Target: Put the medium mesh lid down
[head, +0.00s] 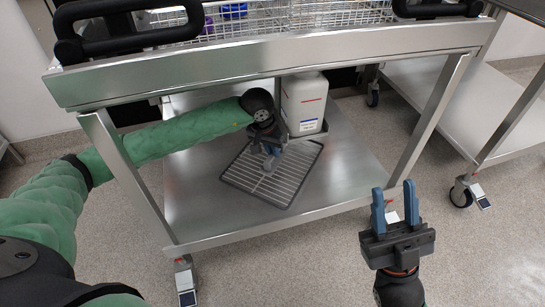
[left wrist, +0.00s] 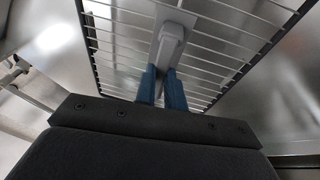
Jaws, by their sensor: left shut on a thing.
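The medium mesh lid (head: 287,184) is a dark-framed rectangle of thin wires at the lower shelf of the steel cart. In the left wrist view the lid (left wrist: 220,48) fills the upper part, with a grey handle (left wrist: 172,42) at its middle. My left gripper (head: 271,160) reaches in under the cart's top and is shut on the lid's handle; its blue fingers (left wrist: 162,88) press on both sides of it. I cannot tell whether the lid touches the shelf. My right gripper (head: 395,205) is open and empty in front of the cart.
The lower shelf (head: 205,205) is bare to the left and front of the lid. A white canister (head: 304,103) stands behind it. The cart's top rail (head: 270,68) and legs frame the opening. A wire basket (head: 290,17) sits on top. Another cart (head: 480,110) stands at right.

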